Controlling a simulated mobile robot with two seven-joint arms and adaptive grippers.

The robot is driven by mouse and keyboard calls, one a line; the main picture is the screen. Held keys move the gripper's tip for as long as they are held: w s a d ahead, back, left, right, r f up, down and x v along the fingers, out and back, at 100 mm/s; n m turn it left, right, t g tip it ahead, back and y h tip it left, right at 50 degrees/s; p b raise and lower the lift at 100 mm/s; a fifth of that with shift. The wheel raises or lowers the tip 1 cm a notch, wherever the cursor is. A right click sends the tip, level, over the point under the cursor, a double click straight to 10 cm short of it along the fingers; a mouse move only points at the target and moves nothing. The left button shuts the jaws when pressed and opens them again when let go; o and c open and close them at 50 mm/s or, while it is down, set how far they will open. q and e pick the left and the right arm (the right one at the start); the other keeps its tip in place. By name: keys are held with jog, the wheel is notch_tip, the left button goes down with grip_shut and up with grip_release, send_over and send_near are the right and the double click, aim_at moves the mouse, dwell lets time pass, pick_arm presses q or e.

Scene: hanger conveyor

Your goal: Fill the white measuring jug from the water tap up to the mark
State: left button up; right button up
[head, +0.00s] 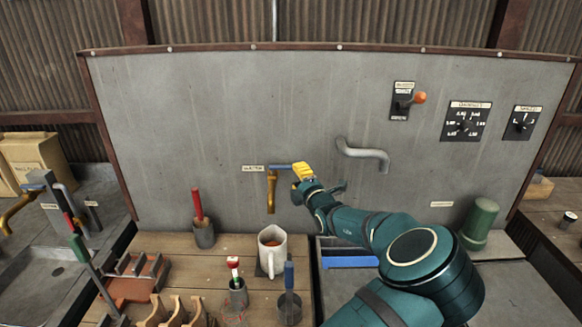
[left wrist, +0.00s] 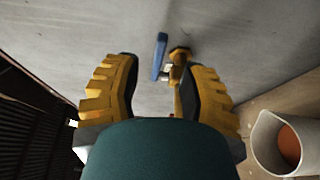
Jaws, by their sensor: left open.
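The white measuring jug (head: 281,258) stands upright on a dark pad on the wooden bench, below the water tap in the picture. Something orange-brown shows inside it; I cannot read a mark or water level. It also shows in the left wrist view (left wrist: 262,148). The brass tap (head: 271,190) sticks out of the grey panel and has a blue lever (head: 279,167). No water stream shows. My left gripper (head: 301,172) is at the lever's right end. In the left wrist view its yellow fingers (left wrist: 160,90) are apart, with the blue lever (left wrist: 160,55) ahead between them. My right gripper is out of view.
A grey cup with a red-handled tool (head: 204,234) stands left of the jug. Cups with a red-and-white tool (head: 237,290) and a blue-handled tool (head: 290,306) stand in front. A bent grey pipe (head: 365,153) juts from the panel on the right. A green canister (head: 480,222) stands farther right.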

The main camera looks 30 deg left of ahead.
aim_at(291, 166)
pick_arm(q)
jog(key=x, duration=0.6)
jog(key=shift+w+p, duration=0.1)
jog(key=shift+p, duration=0.2)
grip_shut()
